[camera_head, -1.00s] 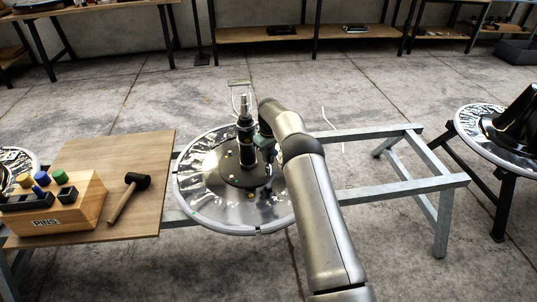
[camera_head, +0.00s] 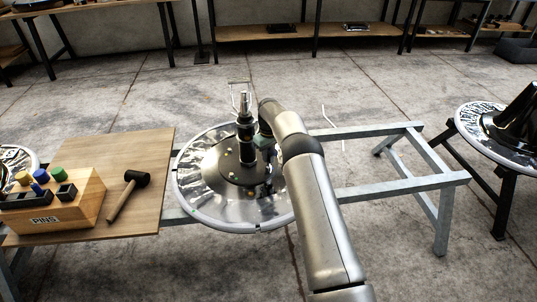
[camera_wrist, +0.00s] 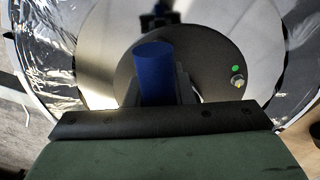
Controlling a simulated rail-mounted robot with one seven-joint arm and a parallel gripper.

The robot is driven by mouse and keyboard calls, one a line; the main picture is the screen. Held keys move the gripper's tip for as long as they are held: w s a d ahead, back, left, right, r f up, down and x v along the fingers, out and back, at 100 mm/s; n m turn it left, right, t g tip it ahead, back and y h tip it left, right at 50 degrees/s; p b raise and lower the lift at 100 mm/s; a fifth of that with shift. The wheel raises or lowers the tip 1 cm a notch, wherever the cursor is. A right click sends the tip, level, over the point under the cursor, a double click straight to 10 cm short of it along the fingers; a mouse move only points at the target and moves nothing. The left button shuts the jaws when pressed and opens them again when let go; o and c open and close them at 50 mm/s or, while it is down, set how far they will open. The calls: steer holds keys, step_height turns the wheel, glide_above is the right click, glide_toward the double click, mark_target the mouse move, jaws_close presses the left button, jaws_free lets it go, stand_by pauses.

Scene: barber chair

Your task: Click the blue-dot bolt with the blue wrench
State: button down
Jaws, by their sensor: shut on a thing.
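My gripper (camera_wrist: 160,92) is shut on the blue wrench (camera_wrist: 154,72), seen as a blue cylinder standing between the fingers in the wrist view. It is over the dark hub plate (camera_wrist: 212,45) of the round chair base (camera_head: 190,206). A bolt with a green dot (camera_wrist: 237,80) shows at the right of the plate. The blue-dot bolt is not visible. Whether the wrench's lower end touches a bolt cannot be told. In the head view my arm covers most of the gripper.
A dark column (camera_head: 245,135) rises from the hub, close to my gripper. The base lies on a grey metal frame (camera_head: 395,184). On the left, a wooden board (camera_head: 145,165) carries a hammer (camera_head: 126,195) and a PINS block (camera_head: 75,212). Another round base (camera_head: 465,125) is at right.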

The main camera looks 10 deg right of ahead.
steer(key=m, duration=0.4)
steer(key=shift+r, duration=0.1)
steer(key=m, duration=0.3)
steer(key=shift+m+b, duration=0.3)
steer(key=shift+m, duration=0.6)
steer(key=m, duration=0.4)
steer(key=shift+m, duration=0.3)
